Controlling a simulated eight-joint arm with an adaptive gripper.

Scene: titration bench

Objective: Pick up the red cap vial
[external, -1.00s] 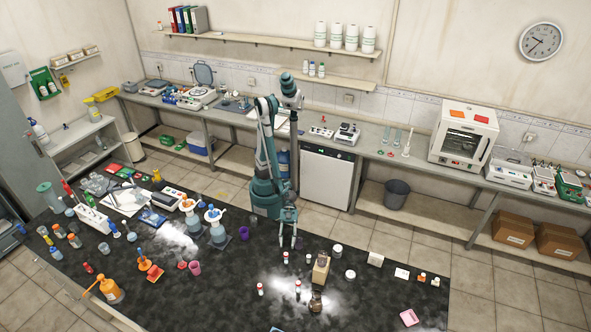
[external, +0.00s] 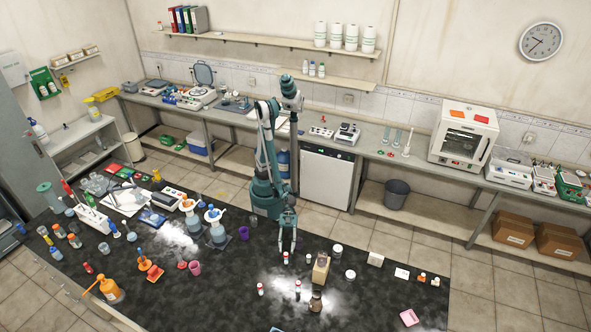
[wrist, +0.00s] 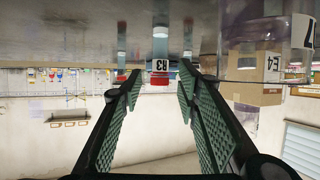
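Several small vials with red caps and pale labels stand on the black table. One red cap vial (external: 285,257) is just in front of my gripper (external: 287,248) in the external view. Two others, one on the left (external: 260,289) and one on the right (external: 298,287), stand farther forward. In the wrist view, which is upside down, a labelled red cap vial (wrist: 160,62) shows centred between the spread green-padded fingers of my gripper (wrist: 160,82), near their tips. My gripper is open and looks empty; contact with the vial cannot be told.
A brown box (external: 321,268) stands right of the near vial and shows labelled E4 in the wrist view (wrist: 250,72). A dark round bottle (external: 316,301) is in front of the box. A purple cup (external: 244,233) stands left of my gripper. White jars stand to the right.

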